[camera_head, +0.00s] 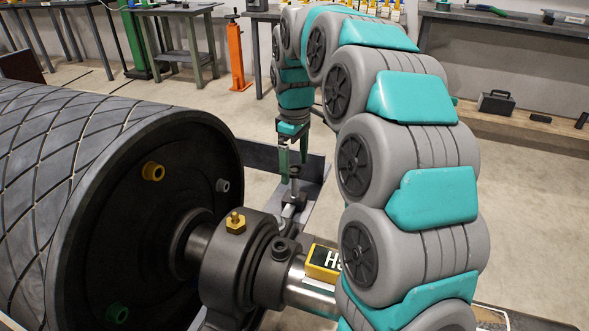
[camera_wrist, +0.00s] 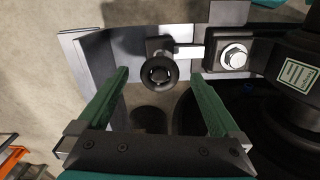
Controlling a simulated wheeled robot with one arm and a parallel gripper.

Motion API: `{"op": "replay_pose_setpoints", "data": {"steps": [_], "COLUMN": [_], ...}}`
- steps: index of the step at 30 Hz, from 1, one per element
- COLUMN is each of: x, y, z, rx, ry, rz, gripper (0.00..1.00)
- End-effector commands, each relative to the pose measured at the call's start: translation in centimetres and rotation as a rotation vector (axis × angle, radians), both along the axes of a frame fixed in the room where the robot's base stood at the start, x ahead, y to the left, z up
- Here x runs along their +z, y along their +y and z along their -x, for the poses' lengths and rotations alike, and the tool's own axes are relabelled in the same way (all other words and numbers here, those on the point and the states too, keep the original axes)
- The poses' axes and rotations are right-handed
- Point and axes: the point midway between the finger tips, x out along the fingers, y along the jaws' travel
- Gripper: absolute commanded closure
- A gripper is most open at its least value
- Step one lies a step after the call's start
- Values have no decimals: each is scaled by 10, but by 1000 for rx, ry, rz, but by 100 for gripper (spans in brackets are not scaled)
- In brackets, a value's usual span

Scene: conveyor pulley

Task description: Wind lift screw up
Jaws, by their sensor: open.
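What looks like the lift screw is a dark round-headed part in a black block; it shows in the wrist view (camera_wrist: 158,72) and, small and partly hidden, in the head view (camera_head: 294,172). My gripper (camera_head: 293,165) points down over it from behind the pulley bearing. In the wrist view my gripper (camera_wrist: 160,74) is open, with one green finger on each side of the round head. Gaps show between the head and both fingers, and nothing is held. I cannot tell how far the fingertips are above or around the head.
The large ribbed pulley drum (camera_head: 40,170) fills the left. Its black bearing housing (camera_head: 240,262) and shaft stand in front of the screw. Workbenches (camera_head: 510,25) line the back.

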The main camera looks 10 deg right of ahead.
Motion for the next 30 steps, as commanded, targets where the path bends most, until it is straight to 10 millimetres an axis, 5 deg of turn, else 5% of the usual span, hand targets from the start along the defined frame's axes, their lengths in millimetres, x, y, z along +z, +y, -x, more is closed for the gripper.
{"op": "replay_pose_setpoints", "data": {"steps": [21, 30], "x": [64, 68], "y": [0, 0], "z": [0, 0], "rx": [1, 1], "ry": [0, 0], "rz": [0, 0], "gripper": [0, 0]}}
